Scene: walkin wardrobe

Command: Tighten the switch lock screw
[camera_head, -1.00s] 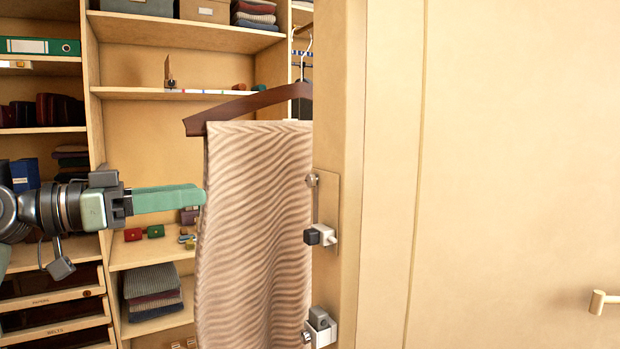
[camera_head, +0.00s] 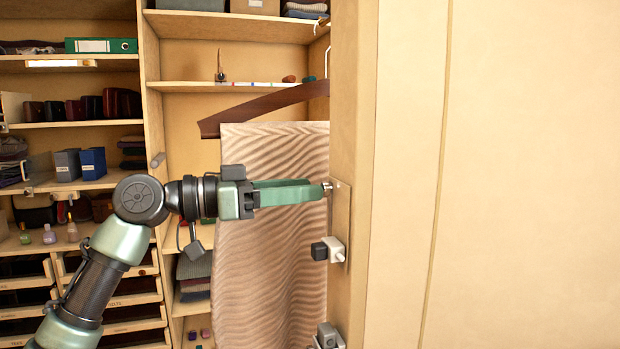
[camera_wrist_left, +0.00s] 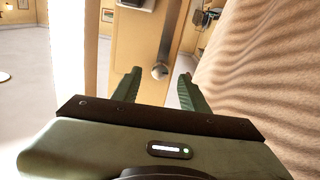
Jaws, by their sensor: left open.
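The round metal screw head (camera_head: 327,187) sits at the top of a narrow metal plate (camera_head: 341,215) on the edge of the wooden panel. In the left wrist view the screw head (camera_wrist_left: 160,71) shows between the two green fingers. My left gripper (camera_head: 317,187) points right, with its fingertips at the screw head. It is open; I cannot tell whether a finger touches the screw. Below, a white switch block (camera_head: 337,250) with a black knob (camera_head: 319,251) is on the plate. My right gripper is not in view.
A striped beige cloth (camera_head: 270,260) hangs from a brown hanger (camera_head: 262,105) just behind my left gripper. The wooden panel (camera_head: 355,90) stands close on the right. Another grey and white fitting (camera_head: 327,337) is lower on its edge. Shelves with boxes and folded clothes stand behind.

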